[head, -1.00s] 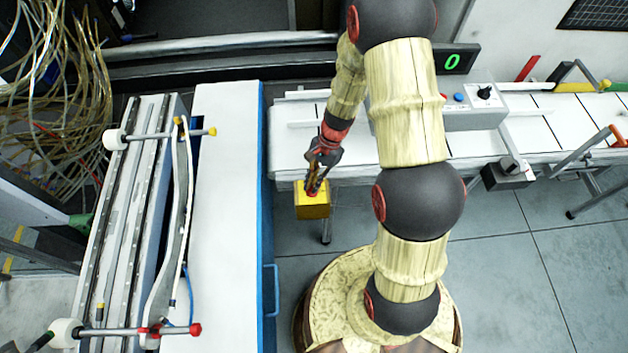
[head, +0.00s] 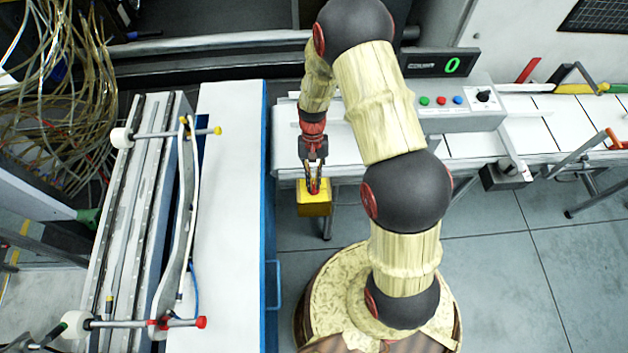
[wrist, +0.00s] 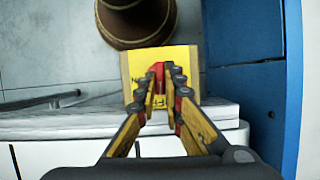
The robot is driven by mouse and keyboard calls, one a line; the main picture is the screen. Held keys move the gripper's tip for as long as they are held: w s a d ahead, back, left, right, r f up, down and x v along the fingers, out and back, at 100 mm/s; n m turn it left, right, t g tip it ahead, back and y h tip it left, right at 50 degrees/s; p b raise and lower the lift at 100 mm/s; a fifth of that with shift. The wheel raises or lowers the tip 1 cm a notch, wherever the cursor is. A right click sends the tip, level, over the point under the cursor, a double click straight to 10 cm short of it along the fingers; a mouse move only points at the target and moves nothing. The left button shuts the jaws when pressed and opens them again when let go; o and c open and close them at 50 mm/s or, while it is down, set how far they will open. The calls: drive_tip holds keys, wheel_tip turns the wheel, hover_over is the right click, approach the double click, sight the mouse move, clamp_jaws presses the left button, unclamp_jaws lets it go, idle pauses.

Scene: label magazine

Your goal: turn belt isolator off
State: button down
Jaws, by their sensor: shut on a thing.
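The belt isolator is a yellow box (head: 313,201) at the near edge of the white conveyor, low on its left end. It has a red handle on top. My gripper (head: 314,188) is over the box with its fingers pointing at it. In the wrist view, the yellow box (wrist: 190,58) lies ahead of the fingers, and the red handle (wrist: 158,72) stands between the fingertips. My gripper (wrist: 165,85) is shut on the red handle. The fingers partly hide the handle, so its exact angle is hard to tell.
A white bench with a blue side (head: 268,200) stands close to the left of the box. The conveyor (head: 345,150) runs to the right, with a grey control box (head: 462,118) and a display reading 0 (head: 440,64). Grey floor is open in front of the conveyor.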

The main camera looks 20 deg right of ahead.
drive_tip(key=shift+n, duration=0.3)
idle(0.4)
drive_tip(key=c, duration=2)
unclamp_jaws()
drive_tip(key=shift+c, duration=0.2)
drive_tip(key=shift+o, duration=0.6)
drive_tip(key=v, duration=1.2)
drive_tip(key=shift+a, duration=0.15)
